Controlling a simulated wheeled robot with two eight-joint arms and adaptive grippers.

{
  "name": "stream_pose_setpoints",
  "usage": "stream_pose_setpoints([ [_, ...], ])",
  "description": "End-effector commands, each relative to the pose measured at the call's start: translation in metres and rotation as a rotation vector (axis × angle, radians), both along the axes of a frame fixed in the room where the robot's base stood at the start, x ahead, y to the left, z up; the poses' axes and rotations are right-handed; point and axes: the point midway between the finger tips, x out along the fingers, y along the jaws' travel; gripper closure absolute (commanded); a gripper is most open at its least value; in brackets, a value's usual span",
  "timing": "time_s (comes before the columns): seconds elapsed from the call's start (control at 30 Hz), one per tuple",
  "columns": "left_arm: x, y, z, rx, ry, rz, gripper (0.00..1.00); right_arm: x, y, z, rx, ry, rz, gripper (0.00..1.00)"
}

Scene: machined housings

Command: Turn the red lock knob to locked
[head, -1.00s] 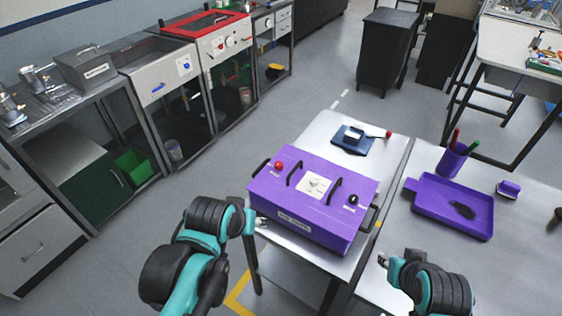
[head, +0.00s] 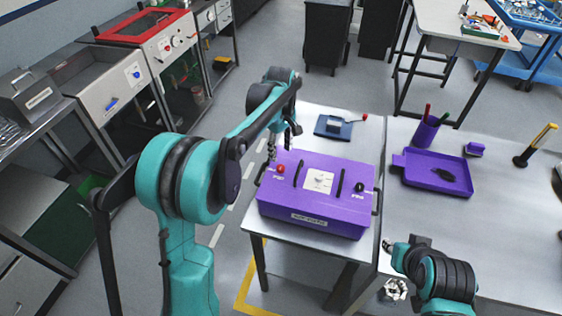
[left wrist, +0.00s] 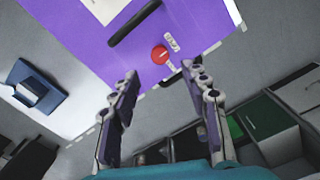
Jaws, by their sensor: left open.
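The red lock knob (head: 281,169) is a small round knob on the left part of the purple housing's top (head: 315,200). In the left wrist view the red knob (left wrist: 160,55) lies beyond the fingertips, roughly centred between them, with small white labels beside it. I cannot read the labels. My left gripper (left wrist: 163,85) is open and empty, apart from the knob. In the head view the left gripper (head: 271,152) hangs just behind and left of the knob. My right gripper (head: 397,289) is low at the right, and its finger state is unclear.
Black handles (head: 339,184), a white dial plate (head: 319,180) and a black knob (head: 360,187) are on the housing. A purple tray (head: 436,172) and pen cup (head: 426,132) stand right.

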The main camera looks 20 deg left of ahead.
Motion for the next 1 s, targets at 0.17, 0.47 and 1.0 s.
stream_pose_setpoints([
  [0.17,0.000,0.000,-0.027,0.000,0.000,0.001,0.54,0.000,0.000,-0.008,0.000,0.000,0.000,0.70],
  [0.47,0.000,0.000,-0.069,0.000,0.000,0.000,0.54,0.000,0.000,-0.019,0.000,0.000,0.000,0.70],
  [1.0,0.000,0.000,-0.075,0.000,-0.001,-0.001,0.99,0.000,0.000,-0.019,0.000,0.000,0.000,0.70],
])
